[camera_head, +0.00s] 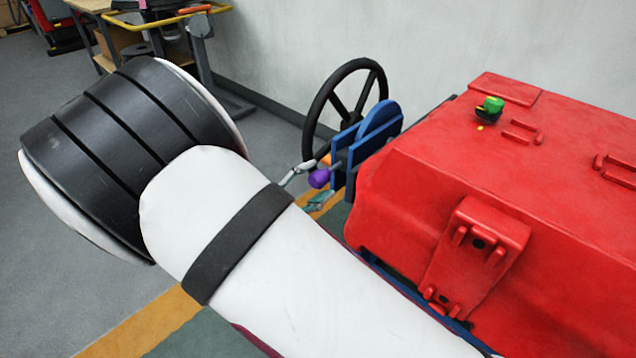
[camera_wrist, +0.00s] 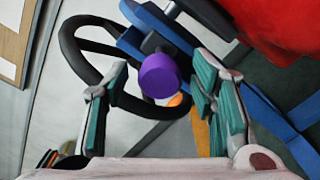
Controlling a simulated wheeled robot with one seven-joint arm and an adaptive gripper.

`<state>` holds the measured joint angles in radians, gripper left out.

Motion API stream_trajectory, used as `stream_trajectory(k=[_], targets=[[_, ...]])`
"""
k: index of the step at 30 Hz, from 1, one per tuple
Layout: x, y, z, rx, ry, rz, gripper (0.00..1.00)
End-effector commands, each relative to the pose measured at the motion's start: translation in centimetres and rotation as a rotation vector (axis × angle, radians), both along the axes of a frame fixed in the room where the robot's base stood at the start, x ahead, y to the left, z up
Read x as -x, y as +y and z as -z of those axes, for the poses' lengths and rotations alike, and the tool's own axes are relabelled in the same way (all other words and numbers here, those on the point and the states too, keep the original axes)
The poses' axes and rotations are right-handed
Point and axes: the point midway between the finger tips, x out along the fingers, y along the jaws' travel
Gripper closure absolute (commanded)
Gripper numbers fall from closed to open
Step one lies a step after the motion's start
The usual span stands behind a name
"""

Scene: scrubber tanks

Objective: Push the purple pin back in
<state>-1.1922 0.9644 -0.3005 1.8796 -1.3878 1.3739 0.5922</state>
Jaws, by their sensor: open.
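The purple pin (camera_head: 319,178) sticks out from a blue bracket (camera_head: 352,148) at the left end of the red tank. In the wrist view the purple pin's round head (camera_wrist: 159,75) shows between and beyond my fingertips, on a dark shaft that runs to the blue bracket (camera_wrist: 150,28). My gripper (camera_wrist: 155,85) is open, with one teal-padded finger on each side of the pin head. I cannot tell whether either finger touches it. In the head view my gripper is mostly hidden behind my white arm; only small finger parts (camera_head: 308,185) show near the pin.
The red tank (camera_head: 560,180) fills the right side, with a green-topped knob (camera_head: 492,108) on it. A black handwheel (camera_head: 340,100) stands behind the bracket. A table with a yellow rail (camera_head: 150,22) is at the back left. Grey floor (camera_head: 50,100) is clear at left.

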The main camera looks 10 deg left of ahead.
Motion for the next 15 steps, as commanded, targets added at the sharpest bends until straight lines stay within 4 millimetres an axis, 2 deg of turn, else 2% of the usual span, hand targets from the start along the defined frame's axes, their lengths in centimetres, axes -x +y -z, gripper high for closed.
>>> stream_trajectory(k=[6,14,15], targets=[[-1.05,-0.84,-0.01,0.000,0.000,0.000,0.48],[-1.12,-0.90,-0.04,0.000,0.000,0.000,0.48],[-1.11,-0.90,-0.03,0.000,0.000,0.000,0.55]])
